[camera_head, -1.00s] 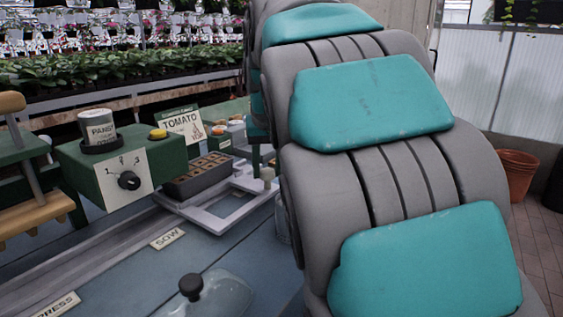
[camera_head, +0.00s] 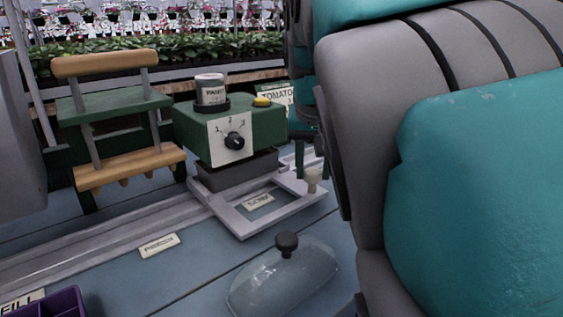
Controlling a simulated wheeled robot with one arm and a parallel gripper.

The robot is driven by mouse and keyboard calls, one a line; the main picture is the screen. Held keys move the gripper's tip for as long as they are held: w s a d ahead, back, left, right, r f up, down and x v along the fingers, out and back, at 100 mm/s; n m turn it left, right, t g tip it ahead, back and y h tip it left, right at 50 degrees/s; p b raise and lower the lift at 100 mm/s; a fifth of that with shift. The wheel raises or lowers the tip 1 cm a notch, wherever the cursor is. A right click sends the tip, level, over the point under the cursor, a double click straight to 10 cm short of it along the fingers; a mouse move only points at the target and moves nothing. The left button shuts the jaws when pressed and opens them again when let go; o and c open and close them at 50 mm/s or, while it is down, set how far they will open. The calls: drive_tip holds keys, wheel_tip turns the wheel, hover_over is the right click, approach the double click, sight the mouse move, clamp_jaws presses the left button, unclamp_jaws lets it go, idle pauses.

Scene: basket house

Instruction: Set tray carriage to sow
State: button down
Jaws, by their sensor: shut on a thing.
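The tray carriage (camera_head: 247,233) is a pale grey frame on the rail. Its open window is around the SOW label (camera_head: 259,202). A dark tray (camera_head: 225,176) on its back part sits below the green seeder box (camera_head: 190,127), its top mostly hidden by the box. The box has a dial (camera_head: 234,141) with numbers and a can (camera_head: 210,89) on top. My gripper (camera_head: 313,170) has dark fingers on either side of the carriage's cream knob (camera_head: 313,180) and is shut on it. My arm hides part of the right side.
A wooden press (camera_head: 125,167) stands to the left over the rail (camera_head: 100,237), with a PRESS label (camera_head: 159,245) in front. A glass dome (camera_head: 284,277) lies close in front of the carriage. A purple tray (camera_head: 62,304) is at the lower left, by the FILL label (camera_head: 22,303).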

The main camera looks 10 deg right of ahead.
drive_tip(key=shift+c, duration=2.3)
unclamp_jaws()
drive_tip(key=shift+r, duration=0.1)
drive_tip(key=v, duration=0.7)
drive_tip(key=shift+r, duration=0.3)
drive_tip(key=shift+s, duration=0.15)
